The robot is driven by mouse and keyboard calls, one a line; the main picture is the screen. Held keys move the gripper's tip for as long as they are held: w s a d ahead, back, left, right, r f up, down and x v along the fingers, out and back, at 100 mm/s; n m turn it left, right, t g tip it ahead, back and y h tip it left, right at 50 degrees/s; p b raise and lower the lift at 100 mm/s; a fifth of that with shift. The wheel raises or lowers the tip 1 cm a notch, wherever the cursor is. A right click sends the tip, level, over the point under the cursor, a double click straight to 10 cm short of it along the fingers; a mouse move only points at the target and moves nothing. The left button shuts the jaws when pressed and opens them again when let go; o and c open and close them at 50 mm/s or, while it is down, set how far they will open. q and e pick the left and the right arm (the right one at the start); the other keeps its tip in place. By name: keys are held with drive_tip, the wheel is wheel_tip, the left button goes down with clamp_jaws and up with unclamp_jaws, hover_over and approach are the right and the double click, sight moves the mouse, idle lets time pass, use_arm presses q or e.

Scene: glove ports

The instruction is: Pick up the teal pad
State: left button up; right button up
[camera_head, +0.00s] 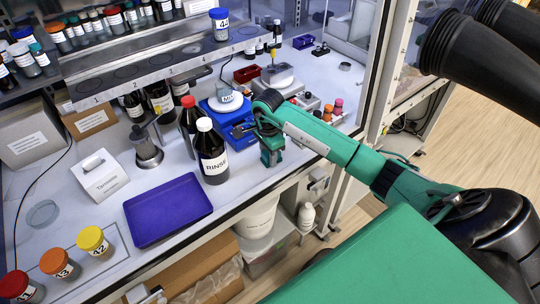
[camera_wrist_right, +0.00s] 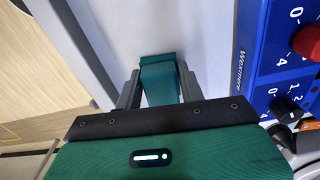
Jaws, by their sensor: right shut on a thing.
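The teal pad (camera_wrist_right: 160,82) shows in the right wrist view, upright between the two dark fingers of my right gripper (camera_wrist_right: 158,92). The fingers are shut on it from both sides. In the head view my right gripper (camera_head: 272,158) points down over the front part of the bench, just right of the RINSE bottle. The pad is hard to tell from the green gripper there. I cannot tell whether the pad touches the bench. My left gripper is not in view.
The RINSE bottle (camera_head: 211,152) and a blue stirrer (camera_head: 228,112) stand close to my right gripper. The stirrer's knobbed panel (camera_wrist_right: 290,60) is near in the wrist view. A purple tray (camera_head: 168,208) lies to the left. The window frame (camera_head: 385,70) rises to the right.

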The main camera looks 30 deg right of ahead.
drive_tip(key=shift+r, duration=0.1)
wheel_tip(320, 180, up, 20)
drive_tip(key=b, duration=0.4)
idle(0.3)
